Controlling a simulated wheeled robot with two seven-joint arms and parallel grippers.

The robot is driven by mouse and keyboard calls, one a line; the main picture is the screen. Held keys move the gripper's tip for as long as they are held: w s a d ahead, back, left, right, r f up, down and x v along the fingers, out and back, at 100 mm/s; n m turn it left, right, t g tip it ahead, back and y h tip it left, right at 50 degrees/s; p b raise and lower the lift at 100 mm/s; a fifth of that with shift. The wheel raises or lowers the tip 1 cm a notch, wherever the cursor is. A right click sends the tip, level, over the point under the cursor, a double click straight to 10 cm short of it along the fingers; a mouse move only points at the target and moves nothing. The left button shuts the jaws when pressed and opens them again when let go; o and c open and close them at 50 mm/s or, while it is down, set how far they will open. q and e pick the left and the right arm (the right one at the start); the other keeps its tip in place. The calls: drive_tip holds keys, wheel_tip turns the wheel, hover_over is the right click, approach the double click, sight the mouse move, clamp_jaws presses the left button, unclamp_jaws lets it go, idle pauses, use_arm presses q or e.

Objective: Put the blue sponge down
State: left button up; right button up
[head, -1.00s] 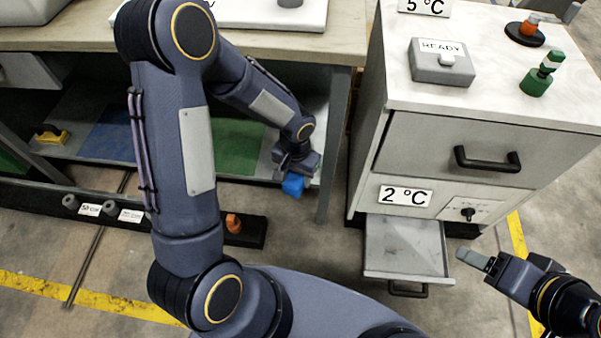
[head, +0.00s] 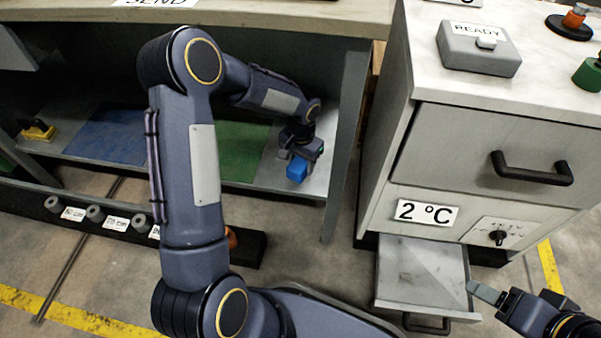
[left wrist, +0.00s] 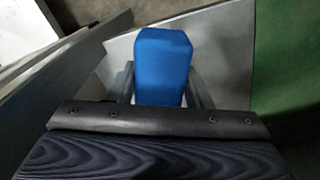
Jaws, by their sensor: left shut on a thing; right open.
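The blue sponge (head: 297,169) is held in my left gripper (head: 298,155), low over the grey right-hand end of the shelf under the bench. In the left wrist view the sponge (left wrist: 162,65) stands between the two grey fingers, which are shut on its sides. I cannot tell whether its underside touches the shelf (head: 312,181). My right gripper (head: 486,294) is at the lower right, beside the open drawer, open and empty.
A green mat (head: 243,150) and a blue mat (head: 112,135) lie on the shelf left of the sponge. A yellow item (head: 38,131) sits at its far left. A bench leg (head: 345,140) stands close on the right. The lower cabinet drawer (head: 422,272) is open and looks empty.

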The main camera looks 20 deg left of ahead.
sight(300, 162)
use_arm(q)
drive_tip(key=w+f, duration=0.1)
drive_tip(key=w+a+f+b, duration=0.1)
drive_tip(key=shift+f, duration=0.4)
drive_tip(key=shift+w+a+f+b, duration=0.1)
drive_tip(key=shift+f+b, duration=0.55)
drive_tip(key=shift+f, duration=0.95)
drive_tip(key=shift+f, duration=0.15)
drive_tip(key=o, duration=1)
drive_tip(key=shift+c, duration=0.2)
wheel_tip(300, 162, up, 12)
drive_tip(key=p, duration=0.5)
drive_tip(key=shift+r, duration=0.2)
